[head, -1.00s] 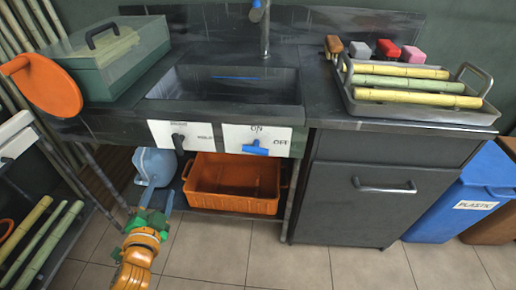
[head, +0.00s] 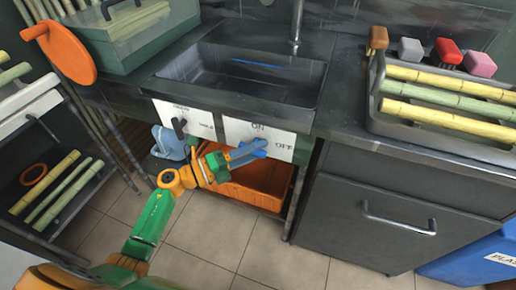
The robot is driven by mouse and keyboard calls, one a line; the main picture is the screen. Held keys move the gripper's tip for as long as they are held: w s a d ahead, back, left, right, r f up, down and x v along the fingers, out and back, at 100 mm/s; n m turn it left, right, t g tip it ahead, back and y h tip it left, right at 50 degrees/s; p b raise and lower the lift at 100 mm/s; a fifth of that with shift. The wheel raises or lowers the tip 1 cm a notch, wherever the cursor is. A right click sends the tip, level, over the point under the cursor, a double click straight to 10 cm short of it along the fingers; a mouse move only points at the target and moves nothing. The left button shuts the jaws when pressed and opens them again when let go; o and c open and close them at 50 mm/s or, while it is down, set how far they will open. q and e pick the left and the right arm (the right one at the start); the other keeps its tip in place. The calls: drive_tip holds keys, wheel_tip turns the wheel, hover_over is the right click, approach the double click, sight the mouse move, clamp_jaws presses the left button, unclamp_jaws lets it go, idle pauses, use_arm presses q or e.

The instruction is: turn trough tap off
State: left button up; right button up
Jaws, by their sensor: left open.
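The trough tap's blue handle (head: 259,147) is on a white ON/OFF panel (head: 285,149) on the sink's front. It sits just below the "ON" word, left of "OFF", and is partly hidden by my fingers. My left gripper (head: 247,154) is open, its grey-blue fingers at the handle from the left. I cannot tell whether they touch it. My right gripper is not in view.
A black lever (head: 179,127) is on the panel to the left. Below the sink are an orange crate (head: 262,190) and a blue jug (head: 168,143). A cabinet (head: 375,215) stands right. A tray of canes (head: 450,148) is on the counter.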

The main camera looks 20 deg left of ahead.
use_arm(q)
clamp_jaws()
drive_tip(key=shift+f+n+t+h+b, duration=0.2)
drive_tip(key=shift+n+t+h+b, duration=0.3)
drive_tip(key=shift+b, duration=0.6)
drive_tip(key=shift+r+n, duration=0.15)
drive_tip(key=shift+n, duration=0.15)
drive_tip(key=shift+r, duration=0.15)
drive_tip(key=shift+c, duration=0.6)
unclamp_jaws()
drive_tip(key=shift+o, duration=0.6)
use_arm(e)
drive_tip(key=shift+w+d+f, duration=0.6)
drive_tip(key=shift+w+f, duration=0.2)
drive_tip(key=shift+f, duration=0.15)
